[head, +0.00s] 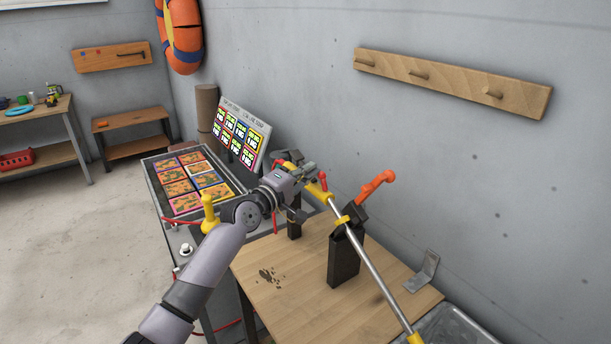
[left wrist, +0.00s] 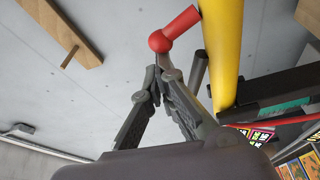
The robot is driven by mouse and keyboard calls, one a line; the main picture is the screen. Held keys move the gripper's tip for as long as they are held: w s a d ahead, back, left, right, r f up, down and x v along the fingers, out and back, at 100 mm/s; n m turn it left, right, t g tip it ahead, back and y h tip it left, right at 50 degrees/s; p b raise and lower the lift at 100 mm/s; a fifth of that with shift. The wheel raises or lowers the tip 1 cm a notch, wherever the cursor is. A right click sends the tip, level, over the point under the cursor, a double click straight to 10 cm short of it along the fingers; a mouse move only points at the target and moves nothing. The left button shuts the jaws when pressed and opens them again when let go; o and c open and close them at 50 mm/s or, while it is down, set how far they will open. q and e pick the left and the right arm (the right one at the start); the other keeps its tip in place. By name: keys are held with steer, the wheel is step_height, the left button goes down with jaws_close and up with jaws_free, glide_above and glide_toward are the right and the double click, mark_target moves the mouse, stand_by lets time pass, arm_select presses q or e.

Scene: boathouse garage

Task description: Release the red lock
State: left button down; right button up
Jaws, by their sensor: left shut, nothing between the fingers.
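The red lock (head: 323,181) is a small red lever beside the yellow upper section (head: 314,190) of a long metal pole. In the left wrist view, the lock (left wrist: 175,28) has a rounded red end and stands beside the thick yellow tube (left wrist: 223,50). My left gripper (head: 308,168) is at the pole's upper end, close to the lock. Its fingers (left wrist: 157,78) are shut and empty, with the tips just below the red lever in the wrist view. Whether they touch it I cannot tell. My right gripper is not in view.
The pole (head: 372,264) rests across black stands on a wooden bench (head: 268,303). An orange-red handle (head: 375,185) rises from the nearer stand (head: 343,262). A tray of colourful cards (head: 183,206) and a sign board (head: 240,135) stand behind. A wall with a peg rail (head: 450,82) bounds the right.

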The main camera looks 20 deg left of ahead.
arm_select(q)
steer(key=d+m+b, duration=0.1)
steer(key=m+b, duration=0.1)
steer(key=b, duration=0.1)
steer(key=s+d+r+m+h+b, duration=0.1)
steer(key=m+b, duration=0.2)
steer(key=s+d+m+t+h+b, duration=0.1)
steer(key=m+b, duration=0.2)
steer(key=b, duration=0.1)
steer(key=shift+s+r, duration=0.15)
